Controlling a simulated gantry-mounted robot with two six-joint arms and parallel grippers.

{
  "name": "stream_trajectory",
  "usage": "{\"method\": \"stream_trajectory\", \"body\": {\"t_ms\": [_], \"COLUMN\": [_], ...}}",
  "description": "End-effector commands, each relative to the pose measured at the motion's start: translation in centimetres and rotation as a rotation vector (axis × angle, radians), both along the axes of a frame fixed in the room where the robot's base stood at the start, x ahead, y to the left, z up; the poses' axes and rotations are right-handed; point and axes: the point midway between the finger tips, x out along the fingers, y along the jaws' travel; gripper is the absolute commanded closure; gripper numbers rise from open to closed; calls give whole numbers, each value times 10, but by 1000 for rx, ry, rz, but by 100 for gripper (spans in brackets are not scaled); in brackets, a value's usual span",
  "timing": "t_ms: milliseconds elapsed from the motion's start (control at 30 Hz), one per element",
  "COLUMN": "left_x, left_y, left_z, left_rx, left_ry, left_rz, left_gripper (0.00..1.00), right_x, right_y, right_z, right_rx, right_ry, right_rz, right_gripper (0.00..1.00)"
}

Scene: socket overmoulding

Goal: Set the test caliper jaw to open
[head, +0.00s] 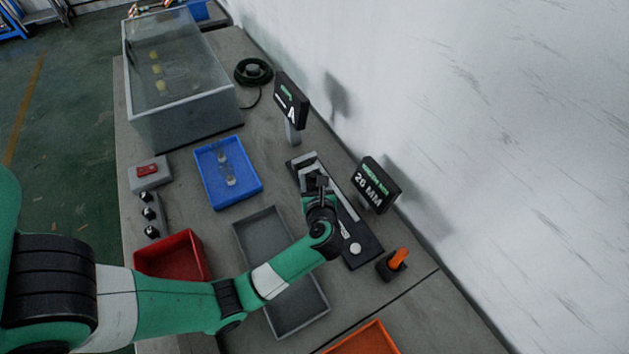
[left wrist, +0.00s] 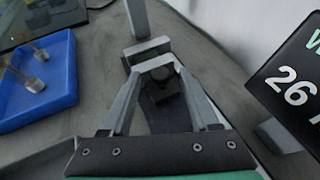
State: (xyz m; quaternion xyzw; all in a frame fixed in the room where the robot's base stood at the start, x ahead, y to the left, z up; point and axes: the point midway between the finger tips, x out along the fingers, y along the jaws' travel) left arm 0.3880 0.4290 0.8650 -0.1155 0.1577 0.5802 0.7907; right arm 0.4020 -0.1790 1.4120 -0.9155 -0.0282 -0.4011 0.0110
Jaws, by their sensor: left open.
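The test caliper is a long dark bar with a pale rail (head: 352,213), lying on the bench near the wall. In the left wrist view its pale fixed end (left wrist: 148,50) and a dark jaw block with a round knob (left wrist: 165,88) show. My left gripper (head: 318,180) is over the far part of the caliper. In the left wrist view its open fingers (left wrist: 160,80) straddle the dark block; I cannot tell whether they touch it. A tilted display (head: 374,186) beside the caliper reads 26 MM. My right gripper is out of view.
A display marked A (head: 291,105) stands beyond the caliper. A blue tray (head: 204,190) with small parts, a grey tray (head: 298,318) and a red bin (head: 180,257) lie to the left. An orange-handled switch (head: 397,260) sits by the near end. The wall is close on the right.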

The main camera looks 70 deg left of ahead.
Motion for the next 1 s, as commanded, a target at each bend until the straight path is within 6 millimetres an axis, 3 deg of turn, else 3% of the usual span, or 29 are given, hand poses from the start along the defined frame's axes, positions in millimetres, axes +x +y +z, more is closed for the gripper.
{"method": "stream_trajectory", "body": {"t_ms": [133,467,1000], "left_x": [0,0,0], "left_y": [0,-1,0], "left_z": [1,1,1], "left_rx": [0,0,1], "left_ry": [0,0,-1], "left_rz": [0,0,1], "left_gripper": [41,100,100], "right_x": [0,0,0], "right_y": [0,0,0], "right_z": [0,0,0], "right_rx": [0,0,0], "right_ry": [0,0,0], "right_rz": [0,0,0], "right_gripper": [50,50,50]}}
